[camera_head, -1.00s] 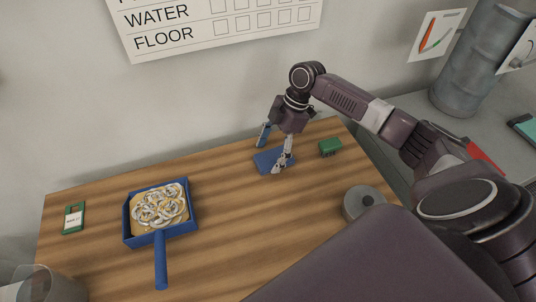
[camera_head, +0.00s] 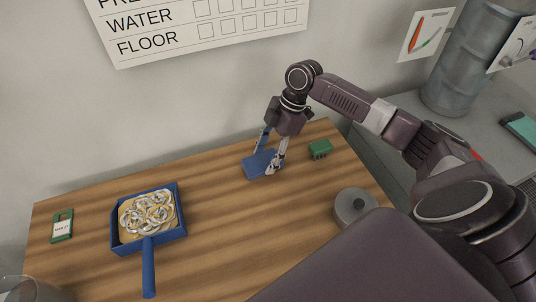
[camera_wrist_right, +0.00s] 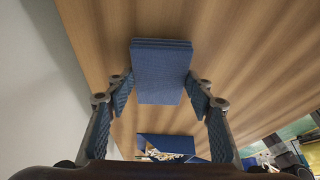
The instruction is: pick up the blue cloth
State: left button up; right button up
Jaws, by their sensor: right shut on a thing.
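The blue cloth (camera_head: 254,167) is a folded, flat rectangular stack lying on the wooden table, toward its back edge. My right gripper (camera_head: 264,160) points down over it with one finger on each side. In the right wrist view the layered cloth (camera_wrist_right: 162,65) lies between the two blue-padded fingers of the right gripper (camera_wrist_right: 161,92), which are closed in on its sides. No clear gap shows between the cloth and the table. My left gripper is not in view.
A green block (camera_head: 320,149) sits just right of the cloth, and a grey round object (camera_head: 352,208) stands nearer. A blue dustpan (camera_head: 149,265) holding several rings lies left, beside a green tag (camera_head: 62,226). The wall is close behind. Table between dustpan and cloth is clear.

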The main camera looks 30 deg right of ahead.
aim_at(268, 159)
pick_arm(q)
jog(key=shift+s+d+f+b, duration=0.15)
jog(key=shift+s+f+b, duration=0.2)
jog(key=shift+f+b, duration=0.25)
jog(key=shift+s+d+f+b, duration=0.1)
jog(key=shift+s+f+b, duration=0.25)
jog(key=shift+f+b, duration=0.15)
pick_arm(e)
notch_tip(268, 159, up, 19)
jog(key=shift+d+r, duration=0.1)
jog(key=o, duration=0.6)
jog(key=shift+c, duration=0.2)
jog(key=c, duration=0.5)
jog(key=shift+s, duration=0.1)
